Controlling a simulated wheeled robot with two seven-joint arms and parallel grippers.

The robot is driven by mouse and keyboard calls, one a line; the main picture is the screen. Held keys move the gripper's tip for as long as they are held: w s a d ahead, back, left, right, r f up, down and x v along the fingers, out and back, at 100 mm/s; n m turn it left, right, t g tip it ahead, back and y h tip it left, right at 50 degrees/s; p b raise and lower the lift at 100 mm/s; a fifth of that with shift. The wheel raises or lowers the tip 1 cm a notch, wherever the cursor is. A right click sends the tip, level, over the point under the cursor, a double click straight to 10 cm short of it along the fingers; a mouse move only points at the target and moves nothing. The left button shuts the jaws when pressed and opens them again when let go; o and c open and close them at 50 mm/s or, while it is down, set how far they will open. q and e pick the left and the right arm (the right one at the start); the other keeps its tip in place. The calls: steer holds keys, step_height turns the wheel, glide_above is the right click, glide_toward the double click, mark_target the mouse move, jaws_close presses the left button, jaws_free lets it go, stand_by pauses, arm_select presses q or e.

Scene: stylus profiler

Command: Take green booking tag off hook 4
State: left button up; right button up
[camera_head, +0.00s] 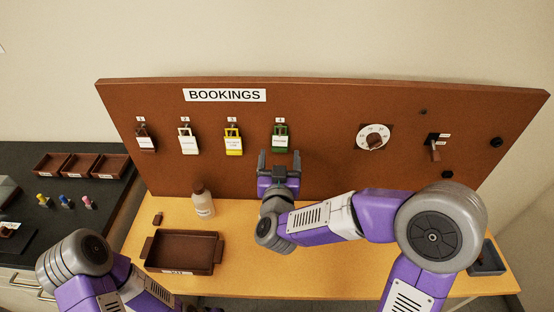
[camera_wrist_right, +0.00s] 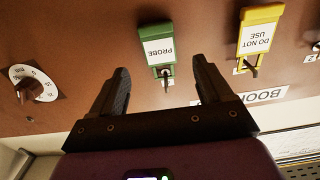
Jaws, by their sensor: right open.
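The green booking tag (camera_head: 280,140) hangs on hook 4 (camera_head: 280,122) of the brown BOOKINGS board. Its white label reads PROBE in the right wrist view (camera_wrist_right: 157,48), where the picture is upside down. My right gripper (camera_head: 279,160) is open and empty, just below the tag in the head view. In the right wrist view the tag's label lies between and just beyond the spread fingertips (camera_wrist_right: 160,72), apart from both. The hook shows below the label there. My left arm comes in at the lower left of the head view; its gripper is not clearly visible.
A yellow DO NOT USE tag (camera_head: 233,142) hangs to the left of the green one, then a white tag (camera_head: 187,142) and a dark brown tag (camera_head: 146,141). A dial (camera_head: 374,138) sits to the right. A bottle (camera_head: 203,201) and brown tray (camera_head: 184,252) stand on the table.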

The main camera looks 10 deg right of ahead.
mark_target(280, 140)
steer(key=shift+x, duration=2.5)
jaws_close()
steer(key=shift+s+r, duration=0.1)
steer(key=shift+s, duration=0.05)
steer(key=shift+s+a+r, duration=0.25)
steer(key=shift+s+r, duration=0.1)
steer(key=shift+s, duration=0.1)
steer(key=shift+s, duration=0.1)
steer(key=v, duration=0.8)
steer(key=shift+b, duration=0.35)
